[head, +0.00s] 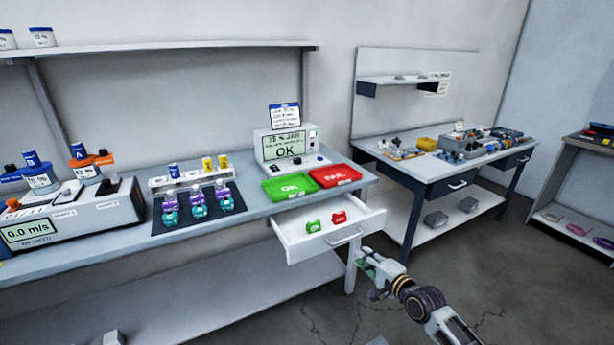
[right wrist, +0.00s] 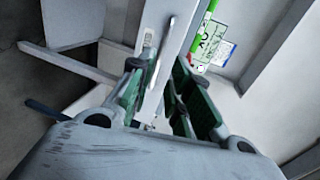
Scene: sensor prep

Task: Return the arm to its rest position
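My right gripper (head: 372,265) is in front of the bench, to the right of and below the handle of the pulled-out white drawer (head: 290,242). In the right wrist view its green-padded fingers (right wrist: 158,88) stand apart with nothing held between them. The drawer front and its handle (right wrist: 168,38) show beyond the fingers, and the gripper looks clear of them. My right arm reaches in from the lower right of the head view. My left gripper is not in view.
The drawer holds a green tag (head: 313,226) and a red tag (head: 339,217). Above it are a green tray (head: 289,187), a red tray (head: 335,176) and a display reading OK (head: 287,146). A second bench (head: 420,172) stands behind. Open floor (head: 500,270) lies to the right.

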